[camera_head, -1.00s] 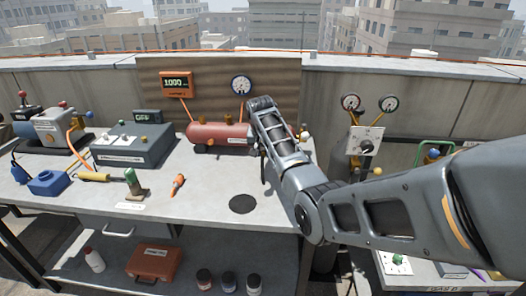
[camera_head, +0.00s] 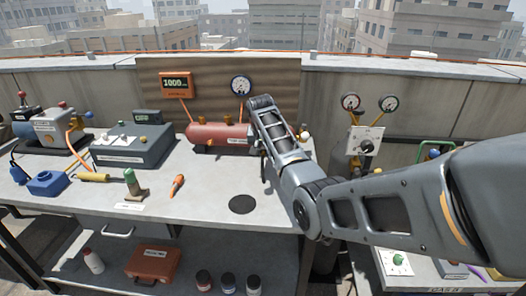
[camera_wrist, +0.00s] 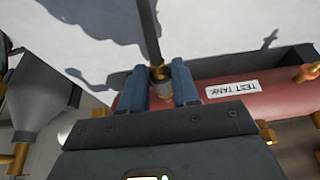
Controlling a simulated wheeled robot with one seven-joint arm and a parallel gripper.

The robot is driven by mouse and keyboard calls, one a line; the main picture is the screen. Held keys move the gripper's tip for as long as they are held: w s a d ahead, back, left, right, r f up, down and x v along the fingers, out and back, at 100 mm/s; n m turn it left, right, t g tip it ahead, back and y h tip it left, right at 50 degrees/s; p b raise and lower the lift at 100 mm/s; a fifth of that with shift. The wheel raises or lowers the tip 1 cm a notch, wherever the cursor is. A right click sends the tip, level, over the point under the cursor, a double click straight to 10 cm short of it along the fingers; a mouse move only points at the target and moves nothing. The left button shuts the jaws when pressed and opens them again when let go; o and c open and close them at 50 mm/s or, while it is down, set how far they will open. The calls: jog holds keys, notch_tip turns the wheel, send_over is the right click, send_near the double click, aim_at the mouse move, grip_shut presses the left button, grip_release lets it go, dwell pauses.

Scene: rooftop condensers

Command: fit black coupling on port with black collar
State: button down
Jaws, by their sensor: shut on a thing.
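My gripper (camera_wrist: 164,84) is shut in the wrist view on the black coupling (camera_wrist: 158,70), seen as a narrow dark-and-brass fitting between the two blue fingers. A black hose (camera_wrist: 149,28) runs from it to the top of the picture. The gripper is right at the red test tank (camera_wrist: 205,80), which also shows in the head view (camera_head: 210,134). In the head view my arm hides most of the gripper and the coupling. The port with the black collar cannot be made out, nor whether the coupling touches it. A brass fitting (camera_wrist: 308,73) shows at the tank's end.
A dial gauge (camera_head: 241,85) and an orange display (camera_head: 176,84) are behind. A gauge panel (camera_head: 365,142) stands to the right.

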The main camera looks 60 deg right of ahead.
jog(key=c, duration=0.8)
grip_release()
jog(key=shift+o, duration=0.2)
jog(key=shift+s+a+r+p, duration=0.15)
jog(key=shift+a+p, duration=0.2)
jog(key=shift+p, duration=0.25)
jog(key=shift+s+a+p, duration=0.3)
jog(key=shift+a+p, duration=0.55)
jog(key=shift+p, duration=0.05)
jog(key=shift+s+a+p, duration=0.25)
jog(key=shift+a+p, duration=0.15)
jog(key=shift+a, duration=0.15)
jog(key=shift+s+a+p, duration=0.2)
jog(key=shift+a+p, duration=0.15)
jog(key=shift+a, duration=0.2)
jog(key=shift+s+a, duration=0.25)
jog(key=shift+a, duration=0.35)
jog(key=shift+s+a, duration=0.25)
jog(key=shift+a, duration=0.3)
